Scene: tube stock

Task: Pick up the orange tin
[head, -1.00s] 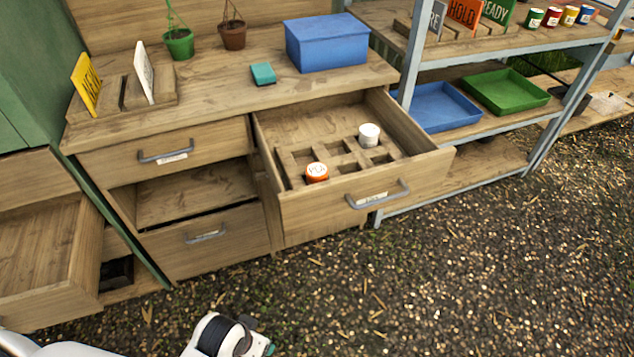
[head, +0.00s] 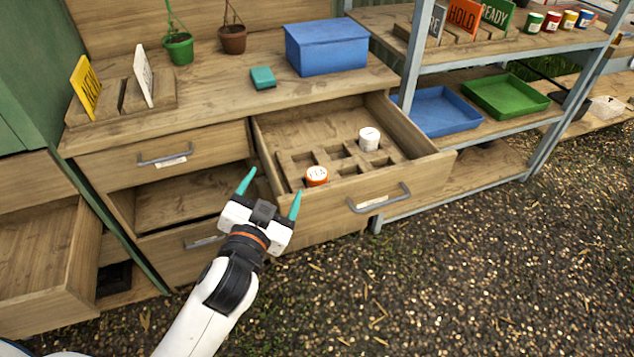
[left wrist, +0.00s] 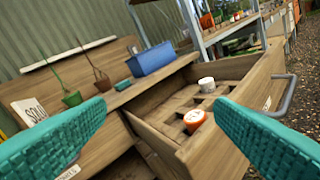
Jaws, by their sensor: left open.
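The orange tin (head: 316,176) with a white labelled lid stands in a compartment of the divider in the open drawer (head: 425,166), near its front left. In the left wrist view the orange tin (left wrist: 195,120) shows between the fingers, farther off. A white tin (head: 369,138) stands in the same drawer, behind and to the right. My left gripper (head: 271,193) is open and empty, with teal fingers, in front of the cabinet and left of the orange tin, apart from it. My right gripper is not in view.
The drawer's front wall and handle (head: 380,198) stand out from the cabinet. On the worktop are a blue box (head: 327,46), a teal block (head: 263,77) and two potted plants. Another drawer (head: 50,245) is open at the left. The gravel floor at the right is clear.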

